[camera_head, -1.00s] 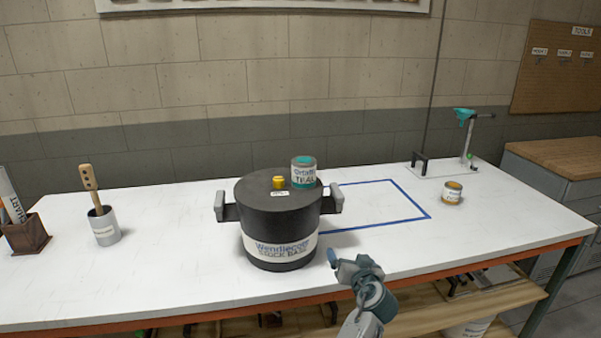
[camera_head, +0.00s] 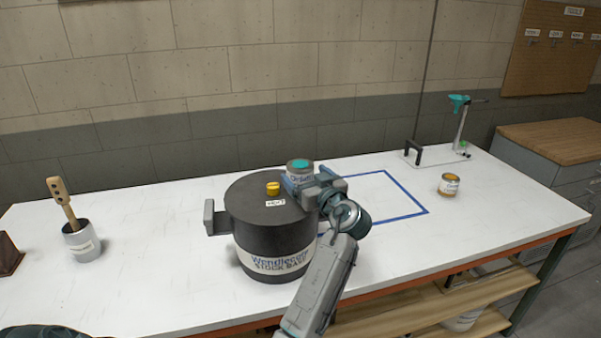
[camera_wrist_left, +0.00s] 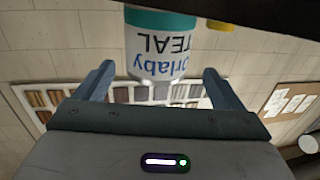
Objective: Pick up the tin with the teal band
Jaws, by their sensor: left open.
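The tin with the teal band (camera_head: 299,165) stands upright on the right part of the black pot's lid, partly hidden by my left gripper. In the left wrist view the picture is upside down, and the tin (camera_wrist_left: 160,45) shows its white label reading "Orlaby TEAL" and its teal band. My left gripper (camera_head: 306,184) is open at the near right side of the tin. In the wrist view its two fingers lie on either side of the tin, with gaps visible. My right gripper is not in view.
The black pot (camera_head: 262,232) has a yellow knob (camera_head: 273,188) beside the tin and a side handle (camera_head: 209,217). A blue outlined square (camera_head: 402,185) on the white table is empty. A small tin (camera_head: 449,185), a stand (camera_head: 460,125) and a cup with a paddle (camera_head: 80,241) stand apart.

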